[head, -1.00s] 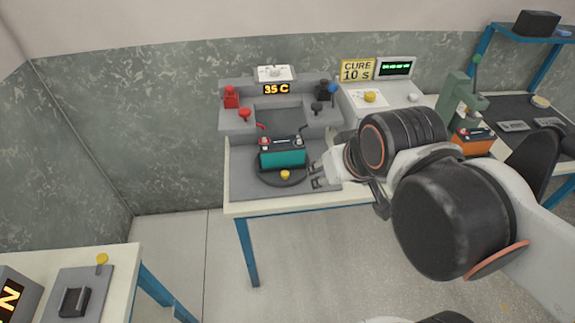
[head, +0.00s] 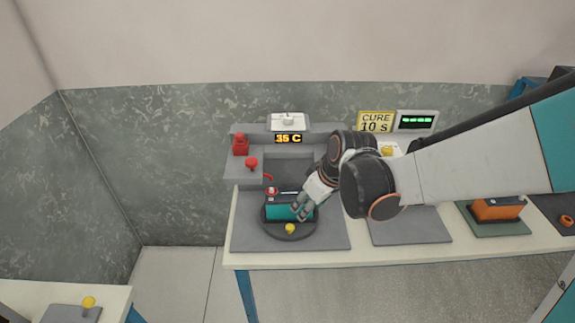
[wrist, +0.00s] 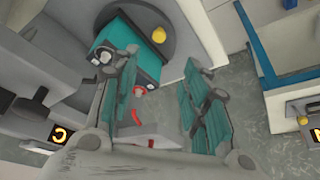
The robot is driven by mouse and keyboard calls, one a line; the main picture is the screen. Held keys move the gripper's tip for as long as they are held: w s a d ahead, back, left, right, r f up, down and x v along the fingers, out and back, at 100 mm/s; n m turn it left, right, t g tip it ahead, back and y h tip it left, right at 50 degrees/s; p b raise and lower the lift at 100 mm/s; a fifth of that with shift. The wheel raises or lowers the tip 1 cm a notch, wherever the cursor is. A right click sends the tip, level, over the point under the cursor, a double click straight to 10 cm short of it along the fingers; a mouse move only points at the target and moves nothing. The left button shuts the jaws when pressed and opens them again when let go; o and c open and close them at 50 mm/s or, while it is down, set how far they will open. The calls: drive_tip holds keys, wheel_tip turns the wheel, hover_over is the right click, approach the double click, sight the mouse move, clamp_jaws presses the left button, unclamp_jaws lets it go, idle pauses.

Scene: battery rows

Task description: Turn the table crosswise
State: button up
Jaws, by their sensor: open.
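The round dark turntable (head: 268,229) sits on a grey mat on the bench, with a yellow knob (head: 290,228) at its front edge. A teal battery (head: 283,207) with a dark top and a red terminal stands on it, its long side facing the front. In the wrist view the battery (wrist: 146,62), the turntable (wrist: 165,15) and the yellow knob (wrist: 159,35) lie beyond the fingers. My gripper (head: 302,212) is over the battery's right end and hides part of it. In the wrist view my gripper (wrist: 160,75) is open, with nothing between the fingers; contact cannot be told.
A grey station with a "35 C" display (head: 288,139), a red post (head: 240,145) and a red clamp (head: 252,163) stands behind the turntable. An orange battery (head: 497,209) sits farther right. A "CURE 10 s" sign (head: 375,121) stands behind. The mat's front left is clear.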

sight(290, 227)
drive_tip(key=shift+n, duration=0.4)
drive_tip(key=b+x, duration=0.4)
drive_tip(key=x, duration=1.2)
drive_tip(key=shift+w+b, duration=0.15)
drive_tip(key=shift+b, duration=0.15)
clamp_jaws()
